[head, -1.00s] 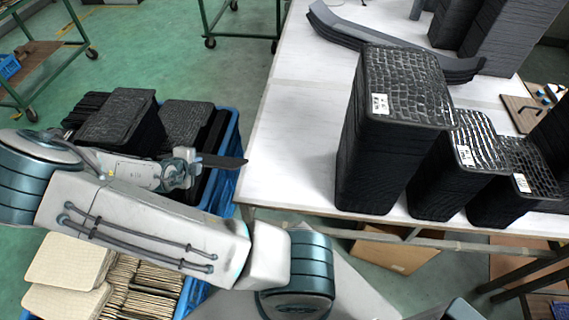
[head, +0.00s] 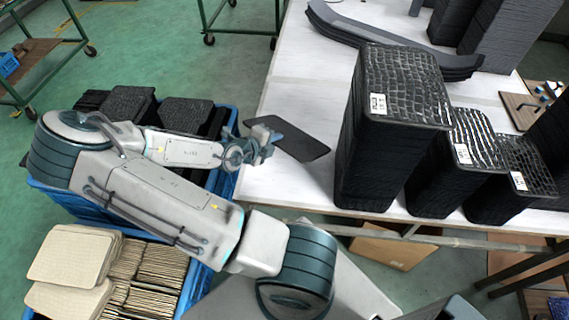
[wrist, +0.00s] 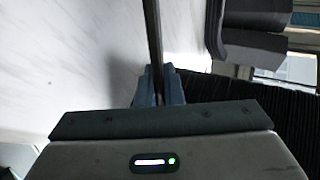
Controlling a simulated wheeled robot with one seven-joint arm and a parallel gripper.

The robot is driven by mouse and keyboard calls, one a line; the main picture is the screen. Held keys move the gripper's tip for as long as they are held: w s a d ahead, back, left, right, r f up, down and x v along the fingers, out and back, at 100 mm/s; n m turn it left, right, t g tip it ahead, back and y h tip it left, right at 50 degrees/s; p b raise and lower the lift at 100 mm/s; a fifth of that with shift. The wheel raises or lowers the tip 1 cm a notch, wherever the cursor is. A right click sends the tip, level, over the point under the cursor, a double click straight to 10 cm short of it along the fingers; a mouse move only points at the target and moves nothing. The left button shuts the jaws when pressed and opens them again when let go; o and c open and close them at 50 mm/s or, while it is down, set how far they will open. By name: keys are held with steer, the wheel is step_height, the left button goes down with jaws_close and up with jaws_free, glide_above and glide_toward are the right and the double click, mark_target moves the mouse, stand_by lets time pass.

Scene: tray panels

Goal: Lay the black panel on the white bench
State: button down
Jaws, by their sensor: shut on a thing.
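The black panel (head: 290,138) is a thin dark sheet held out to the right of my gripper (head: 268,138).
Tall stacks of black panels (head: 352,165) stand on the bench to the right. Curved dark pieces (head: 390,45) lie at the back. A blue crate (head: 60,200) with black stacks and another with beige pieces (head: 75,255) stand left of the bench. The bench's left-middle is clear.

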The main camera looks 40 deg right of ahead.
step_height(320, 180, down, 8)
steer(key=b, duration=0.5)
steer(key=shift+f+b, duration=0.2)
steer(key=shift+b, duration=0.1)
steer(key=c, duration=1.7)
jaws_free()
steer(key=p+v, duration=0.7)
steer(key=v, duration=0.1)
